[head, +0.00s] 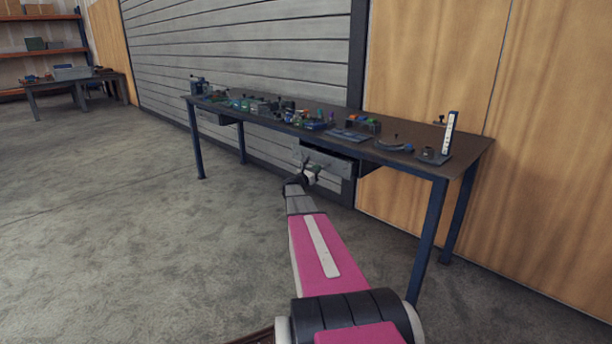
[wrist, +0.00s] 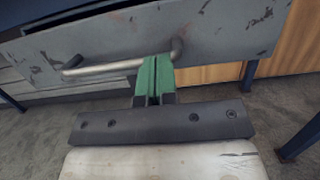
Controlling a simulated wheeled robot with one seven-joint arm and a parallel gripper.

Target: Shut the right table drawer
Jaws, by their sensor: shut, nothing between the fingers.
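The right table drawer (head: 322,162) hangs under the dark workbench (head: 385,153) and sticks out from it, with a dark gap showing above its front. In the wrist view its worn grey front (wrist: 215,35) fills the top, with a metal bar handle (wrist: 105,69) across it. My gripper (head: 308,178) is at the drawer front in the head view. In the wrist view its green fingers (wrist: 154,62) are together and empty, at the right part of the handle. Whether they touch the handle or front is hard to tell.
Tools and small parts (head: 290,112) cover the bench top. A left drawer (head: 215,118) sits under the far end. A blue bench leg (head: 428,240) stands right of my arm. The concrete floor (head: 130,230) to the left is clear.

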